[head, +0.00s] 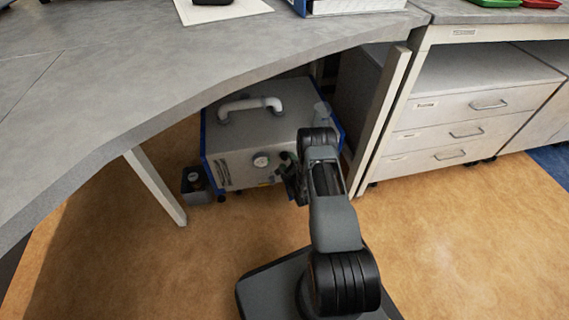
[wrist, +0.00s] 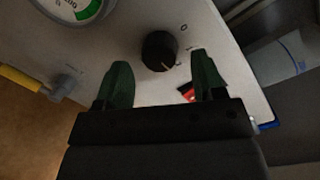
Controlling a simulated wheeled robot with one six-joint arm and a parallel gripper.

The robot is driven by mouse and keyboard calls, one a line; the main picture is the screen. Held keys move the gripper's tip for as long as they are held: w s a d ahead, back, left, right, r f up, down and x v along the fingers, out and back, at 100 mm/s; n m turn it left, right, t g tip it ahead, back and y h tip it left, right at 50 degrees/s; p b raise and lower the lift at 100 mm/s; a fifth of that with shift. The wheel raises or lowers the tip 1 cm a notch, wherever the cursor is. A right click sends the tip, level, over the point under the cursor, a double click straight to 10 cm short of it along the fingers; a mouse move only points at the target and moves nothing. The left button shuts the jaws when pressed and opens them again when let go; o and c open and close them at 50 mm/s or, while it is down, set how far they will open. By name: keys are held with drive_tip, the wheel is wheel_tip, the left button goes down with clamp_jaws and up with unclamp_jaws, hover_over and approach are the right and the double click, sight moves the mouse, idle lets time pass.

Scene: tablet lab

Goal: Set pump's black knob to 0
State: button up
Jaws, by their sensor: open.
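The pump (head: 250,135) is a grey box with blue edges and a white handle on top, standing on the floor under the bench. In the wrist view its front panel shows the round black knob (wrist: 159,51), with a light pointer line towards its lower right. A printed 0 is at the knob's upper right. My gripper (wrist: 163,75) is open, with a green finger on each side just below the knob in the picture. The knob lies between and beyond the fingertips; contact is not visible. In the head view my gripper (head: 286,172) is at the pump's front, and my arm hides the knob.
A pressure gauge (wrist: 78,8) with a green band is left of the knob, also visible in the head view (head: 261,160). A red switch (wrist: 187,92) is by the right finger. The bench top (head: 120,75) overhangs the pump; a bench leg (head: 155,185) stands left. Floor at right is clear.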

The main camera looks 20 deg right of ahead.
drive_tip(key=shift+w, duration=0.7)
